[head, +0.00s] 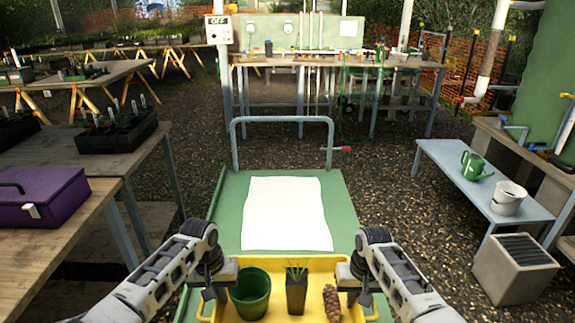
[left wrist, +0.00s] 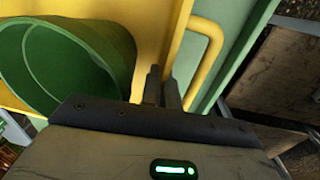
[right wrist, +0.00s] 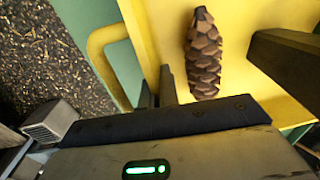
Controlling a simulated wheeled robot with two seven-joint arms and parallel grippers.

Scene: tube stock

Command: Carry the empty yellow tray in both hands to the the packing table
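The yellow tray (head: 258,264) is at the near end of a green cart top, close in front of me. It is not empty: it holds a green pot (head: 250,293), a small dark pot with a seedling (head: 297,290) and a brown pine cone (head: 332,303). My left gripper (head: 214,290) is at its left edge, fingers close together on the rim beside the handle (left wrist: 210,45). My right gripper (head: 359,292) is likewise on the right rim, beside the other handle (right wrist: 97,50). I cannot tell whether the tray rests on the cart. No label identifies the packing table.
A white sheet (head: 287,213) lies on the green cart top (head: 230,195), with a rail (head: 282,120) behind. A wooden table with a purple toolbox (head: 42,197) stands left, a blue-grey bench (head: 450,165) right. A workbench (head: 330,60) is at the back. Gravel floor lies between.

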